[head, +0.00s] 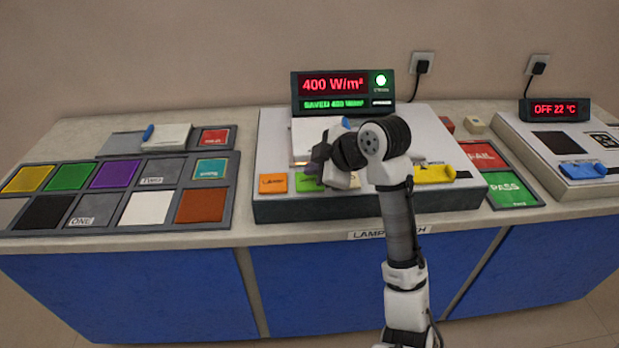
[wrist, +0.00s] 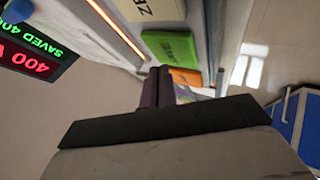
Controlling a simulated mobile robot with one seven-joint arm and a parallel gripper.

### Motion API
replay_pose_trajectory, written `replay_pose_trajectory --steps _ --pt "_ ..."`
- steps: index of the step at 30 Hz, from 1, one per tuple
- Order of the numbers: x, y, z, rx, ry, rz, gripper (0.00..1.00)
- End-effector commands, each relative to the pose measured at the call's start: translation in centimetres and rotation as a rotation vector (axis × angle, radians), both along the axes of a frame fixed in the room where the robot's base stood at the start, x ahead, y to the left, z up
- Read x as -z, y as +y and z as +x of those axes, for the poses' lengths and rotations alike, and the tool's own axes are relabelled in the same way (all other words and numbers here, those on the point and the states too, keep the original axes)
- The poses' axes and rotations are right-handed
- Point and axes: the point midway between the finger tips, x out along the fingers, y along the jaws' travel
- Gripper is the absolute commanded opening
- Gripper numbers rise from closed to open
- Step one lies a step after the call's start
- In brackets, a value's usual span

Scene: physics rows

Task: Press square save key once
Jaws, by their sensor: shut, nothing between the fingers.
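The green square key (head: 308,183) sits on the front of the white lamp bench (head: 276,140), partly hidden by my gripper in the head view. It also shows in the wrist view (wrist: 172,48), with dark lettering too blurred to read surely. My gripper (head: 322,165) is shut and empty, its dark fingertips over or close beside the green key. In the wrist view the fingertips (wrist: 160,72) appear at the key's lower edge; I cannot tell whether they touch it. The display (head: 345,92) reads 400 W/m² and SAVED 400 W/m², with a green light lit.
An orange key (head: 273,184) lies left of the green one. A cream key marked ZE... (wrist: 150,8) shows in the wrist view. A yellow switch (head: 434,174) is at the right. Coloured tiles (head: 115,190) fill the left of the table; red and green FAIL/PASS pads (head: 512,190) lie right.

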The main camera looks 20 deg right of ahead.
Motion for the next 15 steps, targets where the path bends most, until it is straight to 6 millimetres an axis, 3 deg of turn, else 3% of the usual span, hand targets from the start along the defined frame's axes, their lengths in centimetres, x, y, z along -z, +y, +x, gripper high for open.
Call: replay_pose_trajectory --steps 7,15 --pt "-0.6 0.0 0.0 -0.001 0.000 -0.001 0.00" --pt "-3.3 0.0 0.0 -0.001 -0.002 0.000 0.00"
